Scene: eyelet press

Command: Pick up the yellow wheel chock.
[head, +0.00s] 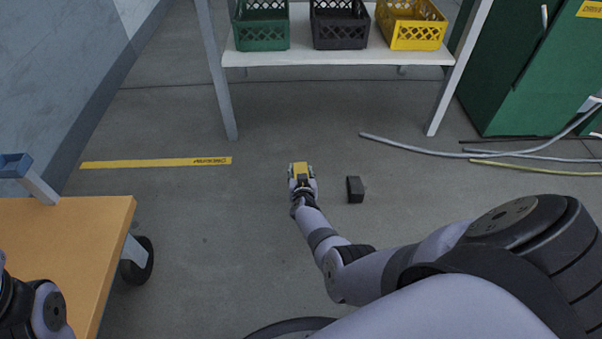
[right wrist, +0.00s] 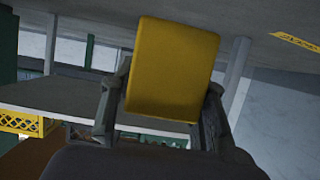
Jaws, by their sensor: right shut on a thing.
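The yellow wheel chock (head: 300,169) is between the fingers of my right gripper (head: 301,174), low over the grey floor in the middle of the head view. In the right wrist view the chock (right wrist: 172,70) fills the space between the two dark fingers, one on each side of it. My right gripper is shut on it. I cannot tell whether the chock is clear of the floor. My left gripper does not show; only part of my left arm is at the lower left of the head view.
A black block (head: 355,189) lies on the floor just right of the gripper. A white shelf (head: 340,58) with green, black and yellow crates stands behind. Hoses (head: 420,151) lie at right, near a green cabinet (head: 530,70). An orange-topped cart (head: 60,240) stands at left.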

